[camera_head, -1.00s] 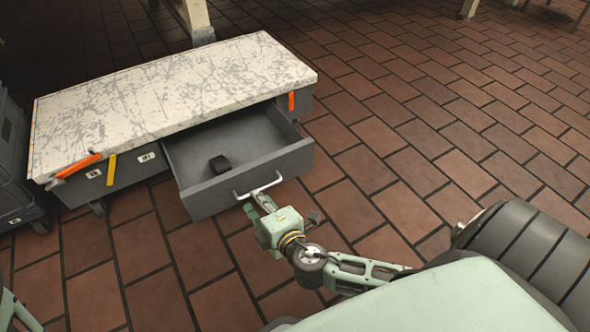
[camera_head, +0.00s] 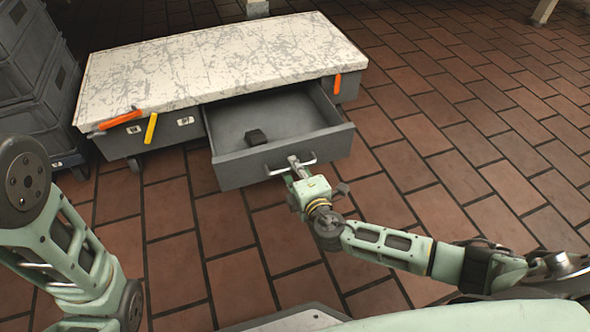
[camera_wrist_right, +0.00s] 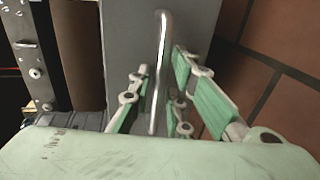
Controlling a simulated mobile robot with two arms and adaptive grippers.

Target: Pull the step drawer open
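The grey step drawer (camera_head: 236,171) is pulled well out of the low step with a scratched white top (camera_head: 220,62). Its metal bar handle (camera_head: 310,161) is on the front panel. My right gripper (camera_head: 297,166) is at this handle. In the right wrist view, the handle (camera_wrist_right: 162,62) stands between the two green-padded fingers (camera_wrist_right: 160,92), with visible gaps on both sides, so the gripper is open around it. A small black block (camera_head: 256,137) lies inside the drawer. My left arm shows at the left, but its gripper is out of view.
Stacked grey crates (camera_head: 35,85) stand left of the step. Orange (camera_head: 118,120) and yellow (camera_head: 151,128) handles stick out at the step's front left, and another orange one (camera_head: 337,84) at its right. The brick-tiled floor (camera_head: 450,130) to the right is clear.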

